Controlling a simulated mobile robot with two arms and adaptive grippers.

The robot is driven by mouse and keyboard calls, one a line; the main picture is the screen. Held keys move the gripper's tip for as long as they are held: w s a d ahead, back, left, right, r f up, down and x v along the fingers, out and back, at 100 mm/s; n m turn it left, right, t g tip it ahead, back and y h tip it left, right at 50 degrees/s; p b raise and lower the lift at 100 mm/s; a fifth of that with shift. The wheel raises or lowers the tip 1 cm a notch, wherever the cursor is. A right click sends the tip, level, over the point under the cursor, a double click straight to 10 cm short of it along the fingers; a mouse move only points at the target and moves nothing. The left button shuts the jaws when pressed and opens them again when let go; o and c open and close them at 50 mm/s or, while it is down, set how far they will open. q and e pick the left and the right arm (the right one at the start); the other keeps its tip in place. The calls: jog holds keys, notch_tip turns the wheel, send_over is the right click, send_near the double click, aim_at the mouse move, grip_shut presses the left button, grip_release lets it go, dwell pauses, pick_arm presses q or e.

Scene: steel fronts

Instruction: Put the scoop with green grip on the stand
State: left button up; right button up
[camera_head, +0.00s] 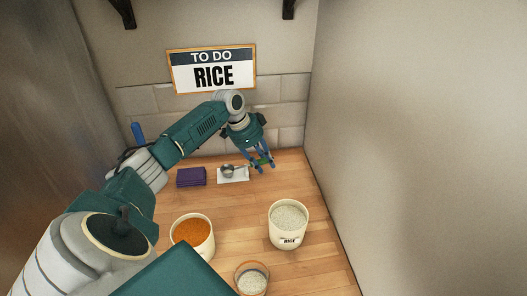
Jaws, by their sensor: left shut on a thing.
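The scoop with green grip (228,171) is at the back of the wooden counter. Its round metal bowl is over the white stand (238,178), and its green grip reaches right into my left gripper. My left gripper (262,166) comes in from the left, points down and is shut on the green grip. I cannot tell whether the scoop touches the stand or is just above it. My right gripper is not in view.
A folded purple cloth (191,177) lies left of the stand. In front are a tub of orange grains (192,236), a tub labelled RICE (288,226) and a glass bowl of white grains (251,280). A "TO DO RICE" sign (212,70) hangs behind. A wall stands at right.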

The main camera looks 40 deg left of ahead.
aim_at(251, 166)
pick_arm(q)
jog(key=shift+f, duration=0.3)
dwell(0.4)
jog(key=o, duration=1.2)
jog(key=v, duration=1.2)
jog(key=shift+w+d+f, duration=0.1)
